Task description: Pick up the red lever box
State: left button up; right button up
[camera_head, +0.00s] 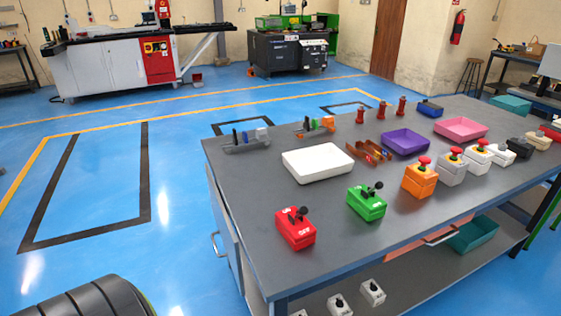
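The red lever box (295,229) stands upright near the front left part of the grey workbench top (240,190). It has a black lever knob on top and white lettering on its faces. Nothing touches it. Neither of my grippers shows in the head view.
A green lever box (366,203) stands right of the red one, then an orange box (419,179) with a red button and several similar boxes. A white tray (318,163) lies behind, a purple tray (404,142) further right. The bench's left edge is clear.

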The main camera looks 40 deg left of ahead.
aim_at(299, 233)
jog(key=i+l+u, duration=0.1)
jog(key=u, duration=0.35)
jog(key=i+l+u, duration=0.25)
jog(key=u, duration=0.25)
jog(key=i+l+u, duration=0.1)
jog(key=u, duration=0.35)
jog(key=l+u, duration=0.45)
jog(key=i+l+u, duration=0.2)
jog(key=l+u, duration=0.15)
jog(key=k+l, duration=0.05)
jog(key=l, duration=0.05)
